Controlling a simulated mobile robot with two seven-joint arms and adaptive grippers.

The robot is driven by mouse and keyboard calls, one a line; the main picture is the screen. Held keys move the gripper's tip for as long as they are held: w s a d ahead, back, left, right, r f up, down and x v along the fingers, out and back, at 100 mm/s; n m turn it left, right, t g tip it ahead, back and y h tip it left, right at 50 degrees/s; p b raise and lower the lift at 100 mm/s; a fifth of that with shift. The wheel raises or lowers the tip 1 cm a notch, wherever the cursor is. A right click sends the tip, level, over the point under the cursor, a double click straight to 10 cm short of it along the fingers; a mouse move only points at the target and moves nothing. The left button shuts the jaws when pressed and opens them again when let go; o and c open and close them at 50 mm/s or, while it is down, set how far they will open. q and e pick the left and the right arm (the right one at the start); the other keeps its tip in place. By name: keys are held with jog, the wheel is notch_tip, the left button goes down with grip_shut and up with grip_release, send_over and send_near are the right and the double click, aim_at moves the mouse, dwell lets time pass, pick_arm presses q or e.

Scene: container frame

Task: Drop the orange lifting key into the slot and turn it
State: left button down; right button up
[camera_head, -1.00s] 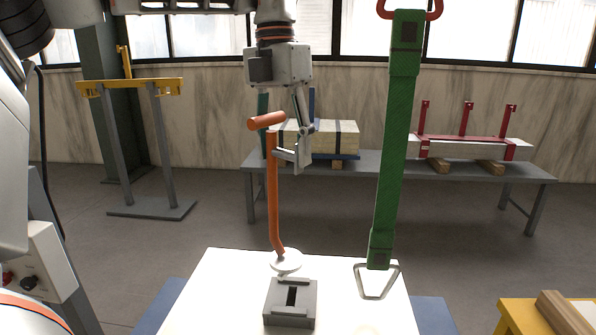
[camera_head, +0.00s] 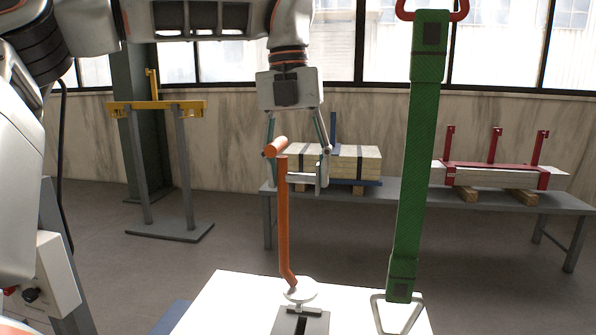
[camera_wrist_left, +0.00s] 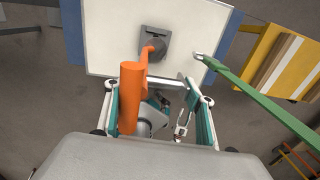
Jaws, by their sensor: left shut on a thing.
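The orange lifting key (camera_head: 284,215) stands roughly upright in the head view, with a T handle on top, a bent lower shaft and a pale disc (camera_head: 300,290) near its foot. My left gripper (camera_head: 297,180) is shut on its upper part, with a finger on either side. In the left wrist view the key's handle (camera_wrist_left: 131,98) lies between the fingers, nearer the left one. The grey slotted block (camera_head: 318,326) is just below the disc, partly cut off by the picture's lower edge. I cannot tell whether the foot touches the slot. My right gripper is out of view.
The block stands on a white tabletop (camera_head: 222,318). A green strap (camera_head: 412,180) with a metal triangle (camera_head: 398,315) hangs to the right of the key. Behind are a grey bench (camera_head: 475,200) with strapped loads and a yellow-topped stand (camera_head: 160,106) at left.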

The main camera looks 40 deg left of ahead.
pick_arm(q)
notch_tip(320, 180, down, 9)
jog(key=m+g, duration=0.1)
jog(key=m, duration=1.7)
jog(key=shift+w+d+f+b, duration=0.15)
jog(key=shift+w+f+b, duration=0.05)
jog(key=shift+w+b, duration=0.2)
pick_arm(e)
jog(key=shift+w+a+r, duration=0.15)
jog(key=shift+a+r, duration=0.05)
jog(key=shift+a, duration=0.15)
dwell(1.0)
